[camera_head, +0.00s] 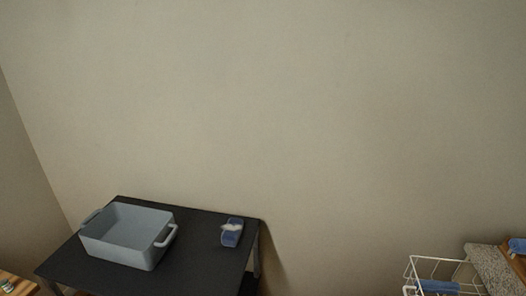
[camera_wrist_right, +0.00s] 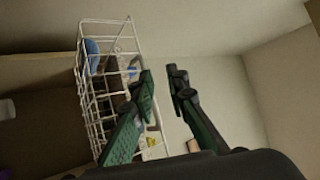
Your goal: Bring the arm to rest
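My right gripper (camera_wrist_right: 160,85) shows in the right wrist view. Its two dark green fingers are apart, with no object between them. A white wire basket (camera_wrist_right: 92,95) stands beyond and to the left of the fingers in that view, with a blue item and other small things in it. In the head view a white wire basket (camera_head: 436,264) is at the lower right, with a blue folded cloth (camera_head: 440,286) in it. Neither arm shows in the head view, and my left gripper is in neither picture.
A black table (camera_head: 206,262) at the lower left bears a grey-blue bin (camera_head: 124,256) with handles and a small blue and white item (camera_head: 231,234). A speckled surface (camera_head: 492,268) and a wooden edge lie at the lower right. The wall (camera_head: 280,110) behind is bare.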

